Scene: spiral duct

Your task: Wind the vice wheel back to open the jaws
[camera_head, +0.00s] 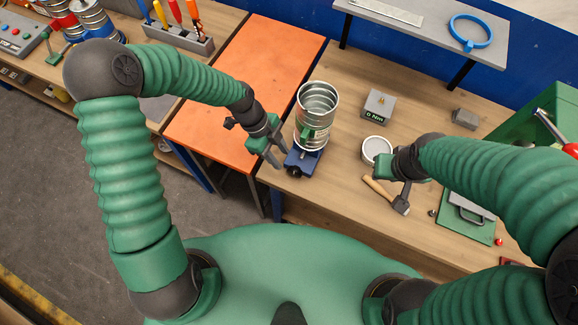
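A small blue vice (303,162) stands at the front left edge of the wooden bench. A ribbed silver spiral duct (318,105) stands upright at the vice, with a green part (318,134) in front of its lower side. The jaws are mostly hidden by the duct. A dark round part, perhaps the wheel (294,172), shows small at the vice's front. My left gripper (282,158) is just left of the vice, its two fingers apart with nothing seen between them. My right gripper (387,181) hangs right of the vice near a hammer; its finger gap is unclear.
A hammer (387,194), a round white-topped tin (376,150) and a grey block (378,106) lie on the wooden bench (340,205). An orange table (240,85) adjoins at left. A raised grey shelf (420,18) holds a blue ring (471,32).

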